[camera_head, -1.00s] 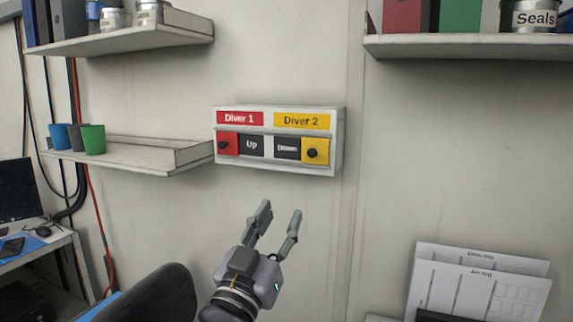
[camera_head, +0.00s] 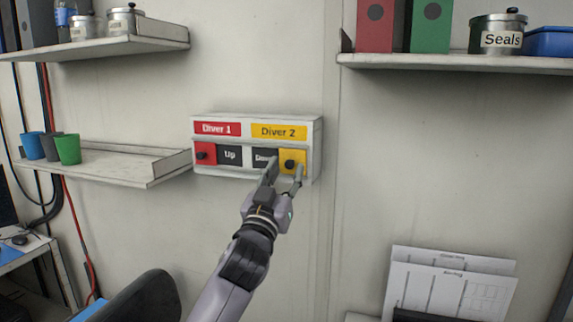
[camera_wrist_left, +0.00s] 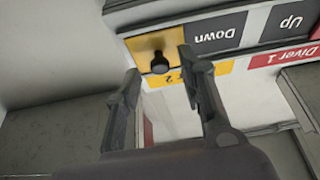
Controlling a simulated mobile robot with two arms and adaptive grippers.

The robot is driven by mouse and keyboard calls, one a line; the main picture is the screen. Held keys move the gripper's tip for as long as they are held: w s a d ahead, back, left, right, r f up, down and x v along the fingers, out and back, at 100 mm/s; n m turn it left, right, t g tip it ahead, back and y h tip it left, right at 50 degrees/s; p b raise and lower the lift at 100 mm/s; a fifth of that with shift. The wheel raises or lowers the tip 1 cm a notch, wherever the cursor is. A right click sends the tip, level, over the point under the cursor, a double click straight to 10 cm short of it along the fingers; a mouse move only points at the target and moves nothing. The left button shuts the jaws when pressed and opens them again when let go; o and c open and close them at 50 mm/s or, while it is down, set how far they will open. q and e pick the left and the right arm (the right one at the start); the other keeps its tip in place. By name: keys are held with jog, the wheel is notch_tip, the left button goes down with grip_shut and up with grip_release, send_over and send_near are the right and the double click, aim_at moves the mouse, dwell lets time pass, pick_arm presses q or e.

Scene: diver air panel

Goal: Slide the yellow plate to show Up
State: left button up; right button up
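The yellow plate (camera_head: 293,161) with a black knob (camera_head: 290,164) sits at the right end of the Diver 2 side of the white wall panel (camera_head: 256,118). The dark Down label (camera_head: 263,156) shows to its left, partly hidden by a finger. My left gripper (camera_head: 285,168) is open in front of the plate, its fingers on either side of the knob in the head view. In the left wrist view, upside down, the yellow plate (camera_wrist_left: 140,46) and knob (camera_wrist_left: 160,64) lie just beyond the open fingertips (camera_wrist_left: 158,62). Contact cannot be told. My right gripper is not in view.
The red plate (camera_head: 205,153) with its knob and the Up label (camera_head: 230,155) are on the Diver 1 side. A shelf with cups (camera_head: 68,149) is at the left, and another shelf (camera_head: 450,62) is at upper right. Papers (camera_head: 450,280) stand at lower right.

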pick_arm(q)
jog(key=shift+w+d+r, duration=0.15)
jog(key=shift+w+r, duration=0.1)
jog(key=shift+w, duration=0.25)
jog(key=shift+c, duration=0.4)
grip_shut()
